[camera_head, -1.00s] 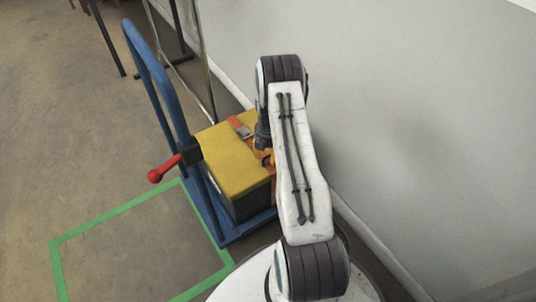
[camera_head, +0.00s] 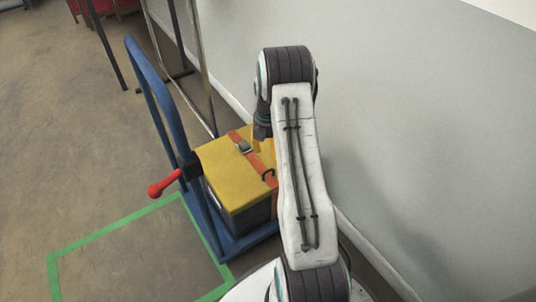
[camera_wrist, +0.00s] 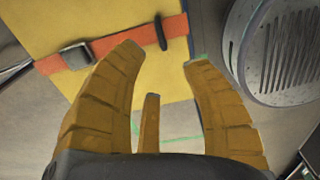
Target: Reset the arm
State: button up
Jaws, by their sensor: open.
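My arm reaches away from my base and bends down over a blue trolley. My gripper (camera_wrist: 165,58) is open and empty in the wrist view, its yellow-brown fingers spread apart. In the head view only a little of it shows beside the arm. Below it is a yellow-topped box (camera_head: 232,184) with an orange strap (camera_head: 243,145) and a metal buckle. The strap runs past the fingertips in the wrist view (camera_wrist: 105,45). Whether the fingers touch the box cannot be told. My arm hides the box's right side.
The blue trolley (camera_head: 152,92) has a red-tipped lever (camera_head: 164,184) on its left. A grey wall (camera_head: 420,130) stands close on the right. A metal rack (camera_head: 192,55) stands behind. Green tape (camera_head: 110,230) marks bare floor at left.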

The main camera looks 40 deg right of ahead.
jog(key=shift+r, duration=0.45)
dwell(0.3)
